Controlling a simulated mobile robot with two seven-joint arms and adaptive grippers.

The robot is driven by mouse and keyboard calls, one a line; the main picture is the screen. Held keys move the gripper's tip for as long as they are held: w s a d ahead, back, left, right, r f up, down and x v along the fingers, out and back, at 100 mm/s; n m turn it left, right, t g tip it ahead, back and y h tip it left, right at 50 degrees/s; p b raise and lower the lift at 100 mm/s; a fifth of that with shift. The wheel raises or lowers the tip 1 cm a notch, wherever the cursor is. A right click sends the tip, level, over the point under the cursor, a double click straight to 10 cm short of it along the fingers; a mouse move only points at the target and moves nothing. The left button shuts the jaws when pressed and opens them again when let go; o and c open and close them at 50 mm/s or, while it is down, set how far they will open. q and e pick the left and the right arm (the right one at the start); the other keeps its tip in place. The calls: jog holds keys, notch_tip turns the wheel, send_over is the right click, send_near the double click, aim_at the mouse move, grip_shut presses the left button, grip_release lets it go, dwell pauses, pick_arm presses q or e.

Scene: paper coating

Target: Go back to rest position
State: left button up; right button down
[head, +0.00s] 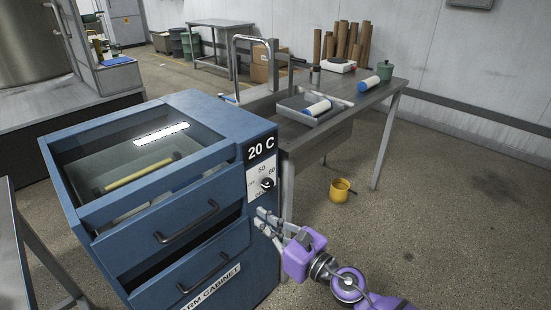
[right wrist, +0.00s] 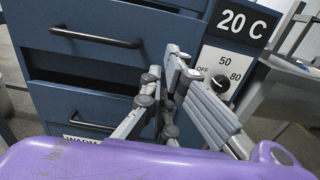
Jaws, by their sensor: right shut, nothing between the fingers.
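My right gripper (head: 262,217) is purple with grey fingers and is at the right front edge of the blue warming cabinet (head: 225,125), just below its dial (head: 267,184). In the right wrist view its fingers (right wrist: 170,78) are together and empty, with the cabinet's drawer fronts behind them. The dial (right wrist: 222,84) shows to the right of the fingertips there, apart from them. I cannot tell whether the fingers touch the cabinet face. A label above the dial reads 20 C. My left gripper is not in view.
The cabinet's drawers have dark handles (head: 187,222), and the lower drawer stands partly open. A grey table (head: 345,105) behind holds a tray (head: 296,108), rollers and a green pot (head: 385,70). A yellow mug (head: 341,190) stands on the floor. The floor at right is clear.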

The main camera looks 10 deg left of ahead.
jog(key=shift+w, duration=0.1)
